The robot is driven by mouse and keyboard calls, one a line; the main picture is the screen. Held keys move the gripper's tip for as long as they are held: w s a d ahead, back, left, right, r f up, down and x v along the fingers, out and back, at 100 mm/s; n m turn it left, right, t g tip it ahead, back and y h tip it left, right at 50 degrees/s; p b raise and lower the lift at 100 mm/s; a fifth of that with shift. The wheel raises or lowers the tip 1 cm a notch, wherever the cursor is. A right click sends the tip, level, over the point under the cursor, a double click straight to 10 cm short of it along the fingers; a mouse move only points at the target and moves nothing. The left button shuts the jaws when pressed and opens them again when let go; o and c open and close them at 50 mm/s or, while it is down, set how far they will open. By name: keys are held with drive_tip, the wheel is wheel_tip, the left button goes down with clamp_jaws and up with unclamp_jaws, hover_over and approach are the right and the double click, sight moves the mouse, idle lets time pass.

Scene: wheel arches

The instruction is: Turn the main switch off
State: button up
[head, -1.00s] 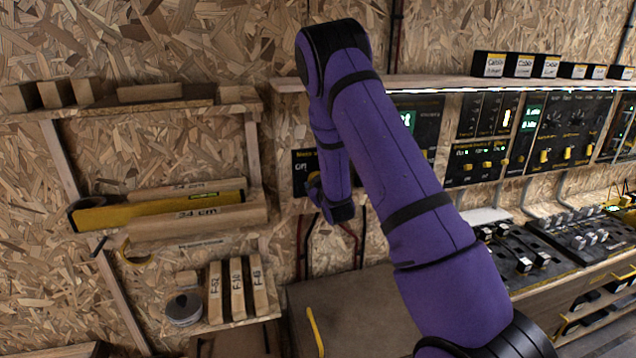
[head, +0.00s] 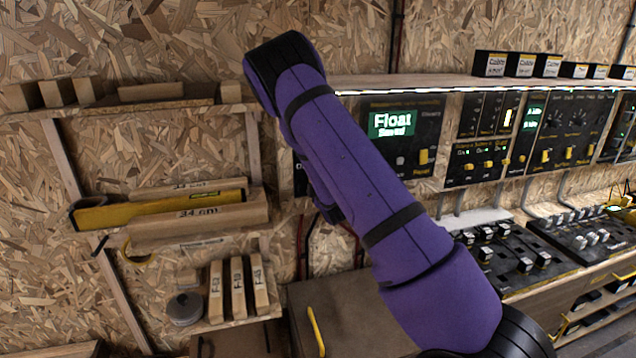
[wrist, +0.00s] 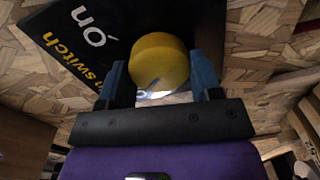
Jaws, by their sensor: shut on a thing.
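The main switch is a round yellow knob (wrist: 158,58) on a black panel (wrist: 75,25) with white and yellow lettering, seen tilted in the wrist view. My gripper (wrist: 161,84) is shut on the knob, with one blue finger on each side of it. A pale mark shows on the knob's near side. In the head view only the left edge of the switch panel (head: 300,176) shows. My purple arm hides the knob and the gripper there. I cannot tell the knob's exact setting.
Right of the arm, a black panel with a lit "Float" display (head: 393,124) hangs under a shelf (head: 440,82). More control panels stand further right. On the left are wooden shelves with a yellow level (head: 135,212) and labelled blocks (head: 237,288).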

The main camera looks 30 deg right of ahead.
drive_tip(key=shift+n, duration=0.6)
drive_tip(key=shift+f, duration=0.1)
drive_tip(key=o, duration=0.9)
drive_tip(key=v, duration=1.1)
drive_tip(key=shift+w, duration=0.1)
